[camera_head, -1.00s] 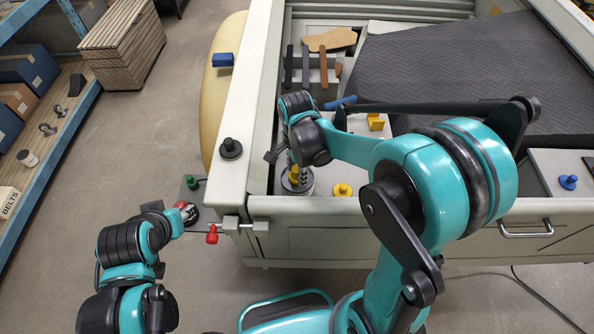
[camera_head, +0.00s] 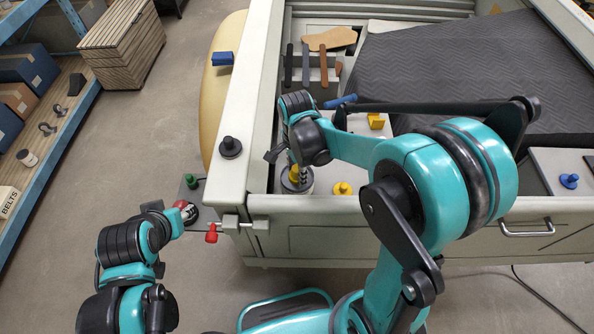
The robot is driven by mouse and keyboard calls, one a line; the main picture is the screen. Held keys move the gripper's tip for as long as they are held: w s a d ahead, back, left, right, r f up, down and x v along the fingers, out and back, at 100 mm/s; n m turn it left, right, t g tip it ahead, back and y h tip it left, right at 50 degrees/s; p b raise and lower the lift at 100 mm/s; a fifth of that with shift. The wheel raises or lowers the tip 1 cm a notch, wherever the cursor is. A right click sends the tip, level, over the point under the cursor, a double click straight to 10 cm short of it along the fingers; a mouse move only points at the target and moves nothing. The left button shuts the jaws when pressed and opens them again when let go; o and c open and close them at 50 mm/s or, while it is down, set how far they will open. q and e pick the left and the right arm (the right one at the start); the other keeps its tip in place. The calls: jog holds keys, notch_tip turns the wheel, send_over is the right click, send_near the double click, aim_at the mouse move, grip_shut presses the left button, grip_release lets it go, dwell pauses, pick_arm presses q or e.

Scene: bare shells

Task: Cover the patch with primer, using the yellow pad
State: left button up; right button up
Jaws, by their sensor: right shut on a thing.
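My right gripper (camera_head: 288,155) points down over a round grey container (camera_head: 299,187) in the near left corner of the bench. It is shut on a yellow pad (camera_head: 294,173), whose lower end is at the container; I cannot tell whether it touches the bottom. A second yellow piece with a round knob (camera_head: 342,189) stands just right of it. My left gripper (camera_head: 178,218) is low at the left, beside a red and dark round thing (camera_head: 188,212); its fingers are too hidden to read. I cannot make out the patch clearly.
A blue block (camera_head: 222,59) sits on a tan curved panel (camera_head: 226,95). A black knob (camera_head: 230,147) stands on the pale rim. A red-handled clamp (camera_head: 212,234) grips the front corner. A yellow block (camera_head: 376,121) and a blue knob (camera_head: 569,181) lie farther right.

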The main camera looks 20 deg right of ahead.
aim_at(297, 169)
dwell(0.6)
jog(key=shift+r+p, duration=2.65)
jog(key=shift+r, duration=0.85)
